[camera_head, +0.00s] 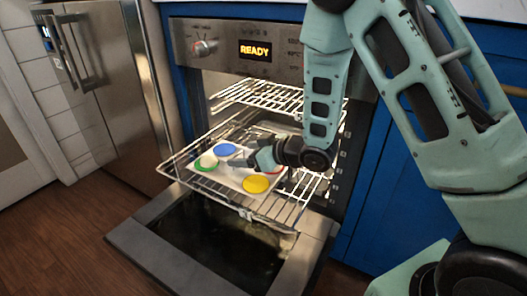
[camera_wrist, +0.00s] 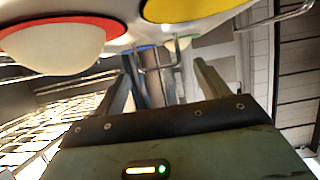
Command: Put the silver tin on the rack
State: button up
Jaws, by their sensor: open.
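The silver tin (camera_head: 229,177) is a flat pale tray with blue, green and yellow round tops showing, and a red one partly hidden behind my gripper. It lies over the pulled-out wire rack (camera_head: 285,208); whether it rests fully on the wires I cannot tell. My gripper (camera_head: 246,160) is at the tin's right-hand part, just above or beside it. In the wrist view, my gripper (camera_wrist: 163,74) has its two fingers apart, with thin metal wire and a blurred blue-topped shape beyond. The tin's underside or edge (camera_wrist: 122,38) shows above, with a red-rimmed pale cup and a yellow disc.
The oven door (camera_head: 160,240) is folded down below the rack. A second rack (camera_head: 262,95) sits higher inside the oven. The oven panel (camera_head: 235,48) reads READY. A steel fridge (camera_head: 105,85) stands left, blue cabinets (camera_head: 365,190) right. Open wooden floor lies front left.

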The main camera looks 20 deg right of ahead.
jog(key=p+v, duration=0.1)
jog(key=v, duration=0.2)
jog(key=p+v, duration=0.1)
jog(key=v, duration=0.2)
jog(key=p+v, duration=0.1)
jog(key=v, duration=0.2)
jog(key=shift+w+a+r, duration=0.1)
jog(key=shift+w+r, duration=0.05)
jog(key=shift+r, duration=0.15)
jog(key=shift+p, duration=1)
jog(key=p, duration=0.3)
jog(key=shift+s+d+r+p, duration=0.25)
jog(key=shift+s+d+p, duration=0.05)
jog(key=shift+s+d, duration=0.1)
jog(key=s+p, duration=0.1)
jog(key=p, duration=0.2)
jog(key=shift+d, duration=0.3)
jog(key=shift+a+p, duration=0.1)
jog(key=shift+p, duration=0.2)
